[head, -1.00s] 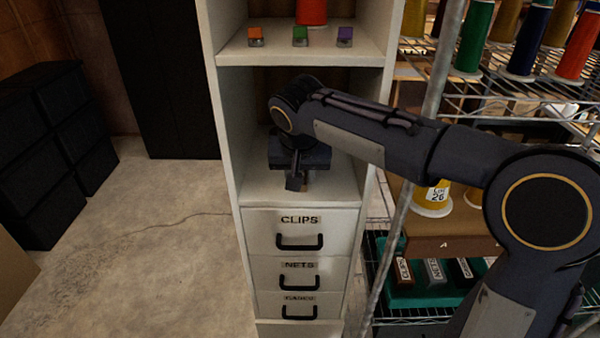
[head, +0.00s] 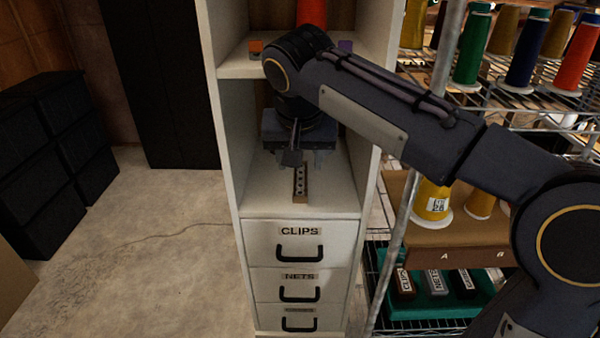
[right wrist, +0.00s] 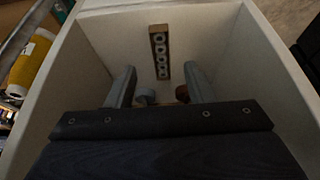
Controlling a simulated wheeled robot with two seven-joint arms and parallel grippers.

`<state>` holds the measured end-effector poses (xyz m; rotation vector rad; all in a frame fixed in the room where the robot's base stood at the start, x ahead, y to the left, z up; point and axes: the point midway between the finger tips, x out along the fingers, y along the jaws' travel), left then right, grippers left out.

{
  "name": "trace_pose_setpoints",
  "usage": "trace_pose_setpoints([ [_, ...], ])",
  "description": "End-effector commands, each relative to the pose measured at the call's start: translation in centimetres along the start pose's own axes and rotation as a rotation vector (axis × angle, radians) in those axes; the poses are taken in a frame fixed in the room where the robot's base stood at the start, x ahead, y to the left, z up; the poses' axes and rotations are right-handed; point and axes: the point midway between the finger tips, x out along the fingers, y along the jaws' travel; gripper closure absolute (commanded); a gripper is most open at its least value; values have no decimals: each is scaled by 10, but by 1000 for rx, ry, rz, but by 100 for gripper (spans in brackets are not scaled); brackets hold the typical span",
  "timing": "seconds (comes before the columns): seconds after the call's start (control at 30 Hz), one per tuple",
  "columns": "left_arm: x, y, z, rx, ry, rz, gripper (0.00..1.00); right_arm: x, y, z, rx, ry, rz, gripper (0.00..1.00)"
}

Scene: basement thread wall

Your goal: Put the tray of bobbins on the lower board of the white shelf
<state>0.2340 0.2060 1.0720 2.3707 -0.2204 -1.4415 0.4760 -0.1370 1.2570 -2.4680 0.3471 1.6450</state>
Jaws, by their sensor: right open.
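The tray of bobbins (head: 300,183) is a narrow brown strip with several pale ringed bobbins in a row. It lies on the lower board (head: 262,195) of the white shelf (head: 221,130), end toward the front. In the right wrist view the tray (right wrist: 160,54) lies flat, beyond the fingertips. My right gripper (head: 302,160) is inside the lower opening, above the tray and apart from it. It is open, and in the right wrist view its two fingers (right wrist: 159,82) stand wide apart with nothing between the tips. The tray's rear end is hidden in the head view. My left gripper is not seen.
The shelf's side walls stand close on both sides of my gripper. An upper board (head: 236,68) above holds small coloured clips and a red item, partly hidden by my arm. Labelled drawers (head: 300,232) lie below. A wire rack with thread cones (head: 473,45) stands right.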

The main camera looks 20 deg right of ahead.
Motion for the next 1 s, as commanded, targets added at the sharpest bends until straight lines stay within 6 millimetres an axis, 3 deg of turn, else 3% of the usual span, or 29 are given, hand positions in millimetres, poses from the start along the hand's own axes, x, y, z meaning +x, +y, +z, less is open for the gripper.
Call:
trace_pose_setpoints([
  [0.1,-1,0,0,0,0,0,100,-16,-1,0,-1,2,-1,52],
  [0.33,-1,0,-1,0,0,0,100,-24,1,0,-1,-1,0,52],
  [0.47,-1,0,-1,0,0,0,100,-18,21,11,-20,-15,-23,52],
  [0.57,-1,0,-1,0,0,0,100,-7,57,38,-56,-42,-77,52],
  [0.73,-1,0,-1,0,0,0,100,26,117,123,-97,-67,-232,52],
  [0.9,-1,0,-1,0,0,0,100,59,137,209,-75,-31,-365,52],
  [1.0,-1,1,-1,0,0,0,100,74,137,242,-54,0,-411,52],
])
